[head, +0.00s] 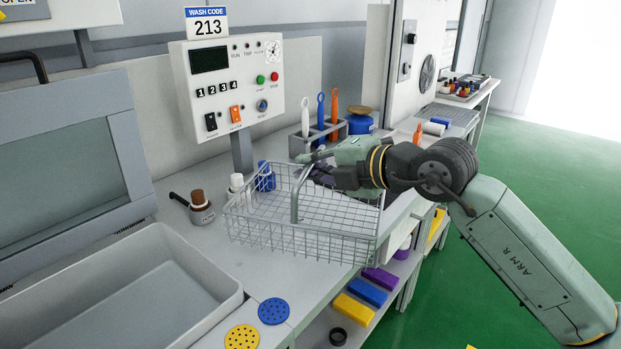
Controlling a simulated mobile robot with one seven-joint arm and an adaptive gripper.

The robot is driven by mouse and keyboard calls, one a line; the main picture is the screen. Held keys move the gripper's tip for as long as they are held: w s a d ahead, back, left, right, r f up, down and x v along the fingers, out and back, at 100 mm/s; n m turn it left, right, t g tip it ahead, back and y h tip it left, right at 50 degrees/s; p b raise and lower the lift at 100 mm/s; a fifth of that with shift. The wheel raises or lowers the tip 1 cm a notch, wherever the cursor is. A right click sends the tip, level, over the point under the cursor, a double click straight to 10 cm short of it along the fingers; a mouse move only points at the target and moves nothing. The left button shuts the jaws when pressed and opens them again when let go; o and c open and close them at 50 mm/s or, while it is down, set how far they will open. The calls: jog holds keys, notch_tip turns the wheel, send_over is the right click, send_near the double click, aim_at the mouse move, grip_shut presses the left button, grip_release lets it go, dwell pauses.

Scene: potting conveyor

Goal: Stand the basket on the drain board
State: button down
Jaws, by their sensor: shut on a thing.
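The wire basket (300,243) is silver mesh with a tall arched handle. It appears empty and roughly level, over the counter in the middle of the head view. My gripper (312,168) is above the basket, shut on its handle; the fingertips are partly hidden by the gripper body. I cannot tell whether the basket's bottom touches the counter. A grey ribbed panel (445,114), which looks like the drain board, lies on the far part of the counter at the upper right, beyond my gripper.
An open basin (160,285) is at the lower left. A control box (232,85) on a post stands behind the basket.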

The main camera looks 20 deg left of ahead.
jog(key=shift+f+p, duration=0.5)
jog(key=shift+f, duration=1.25)
jog(key=shift+f, duration=0.15)
jog(key=c, duration=1.7)
grip_release()
jog(key=shift+r, duration=0.25)
jog(key=b+v, duration=0.3)
jog(key=v, duration=0.9)
jog(key=shift+f, duration=0.15)
